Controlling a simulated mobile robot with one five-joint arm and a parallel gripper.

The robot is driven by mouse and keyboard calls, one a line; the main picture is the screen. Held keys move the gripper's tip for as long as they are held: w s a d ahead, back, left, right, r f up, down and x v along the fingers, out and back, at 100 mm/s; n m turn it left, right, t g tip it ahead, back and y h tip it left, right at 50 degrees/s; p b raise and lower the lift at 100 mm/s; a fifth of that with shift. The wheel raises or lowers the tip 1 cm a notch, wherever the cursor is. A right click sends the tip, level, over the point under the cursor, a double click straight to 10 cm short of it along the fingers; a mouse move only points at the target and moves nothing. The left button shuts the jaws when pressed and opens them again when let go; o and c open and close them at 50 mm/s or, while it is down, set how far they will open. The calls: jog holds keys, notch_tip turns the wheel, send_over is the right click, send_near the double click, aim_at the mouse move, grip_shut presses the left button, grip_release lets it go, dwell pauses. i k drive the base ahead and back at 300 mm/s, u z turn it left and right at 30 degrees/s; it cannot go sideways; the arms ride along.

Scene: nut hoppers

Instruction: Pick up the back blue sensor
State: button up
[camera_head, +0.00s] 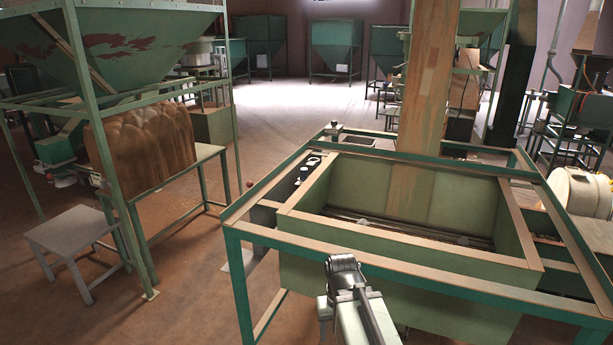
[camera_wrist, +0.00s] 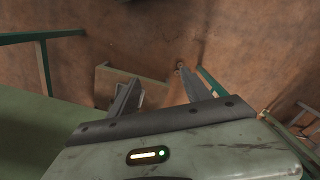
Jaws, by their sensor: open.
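No blue sensor can be made out clearly in either view. A small dark device (camera_head: 335,131) stands on the far left corner of the green hopper frame (camera_head: 285,168); its colour is too hard to tell. My gripper (camera_wrist: 156,88) is open in the wrist view, its two dark fingers spread with nothing held between them. It points over the brown floor, apart from the hopper. In the head view my arm shows at the bottom centre, in front of the hopper's near rail, and my gripper's fingers cannot be made out there.
A grey stool (camera_head: 70,232) and sacks (camera_head: 140,142) stand left. Floor between is clear.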

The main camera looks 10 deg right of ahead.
aim_at(304, 171)
jog(key=u, duration=0.4)
jog(key=k, duration=1.3)
jog(key=u, duration=1.15)
jog(key=i, duration=2.75)
jog(key=z, duration=0.6)
jog(key=i, duration=1.45)
jog(key=z, duration=0.8)
jog(key=i, duration=0.25)
jog(key=z, duration=0.5)
jog(key=k, duration=0.8)
jog(key=z, duration=0.15)
jog(key=i, duration=0.6)
